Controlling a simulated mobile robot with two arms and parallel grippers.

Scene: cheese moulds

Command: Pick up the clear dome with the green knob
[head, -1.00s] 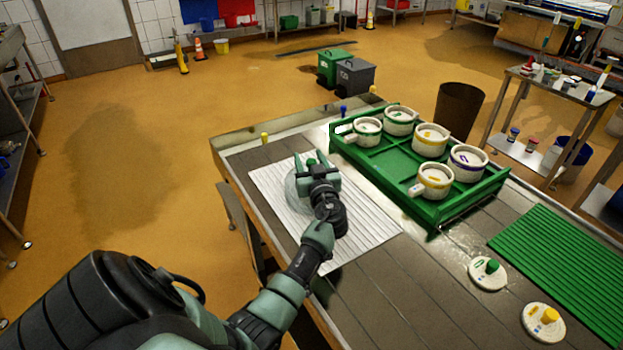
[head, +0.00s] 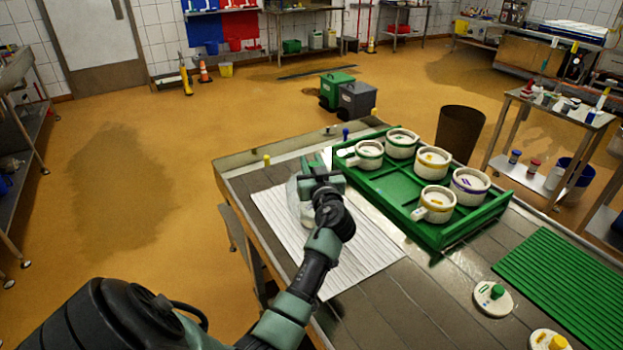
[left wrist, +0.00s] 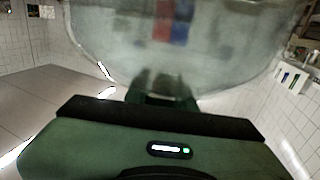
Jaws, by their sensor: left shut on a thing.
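My left gripper (head: 320,170) is shut on the knob of the clear dome (head: 294,188) and holds it above the white ribbed mat (head: 345,258). In the head view the gripper and wrist hide most of the dome; only its left edge and a bit of green at the knob show. In the left wrist view the see-through dome (left wrist: 190,45) fills the top, right at the fingertips (left wrist: 165,88). A pale shape (head: 307,213) shows on the mat beside my wrist, partly hidden. My right gripper is not in view.
A green tray (head: 388,188) with several white round moulds stands right of the mat. Lids with a green knob (head: 492,298) and a yellow knob (head: 548,341) lie near a green ribbed mat (head: 570,275). Bare table lies between.

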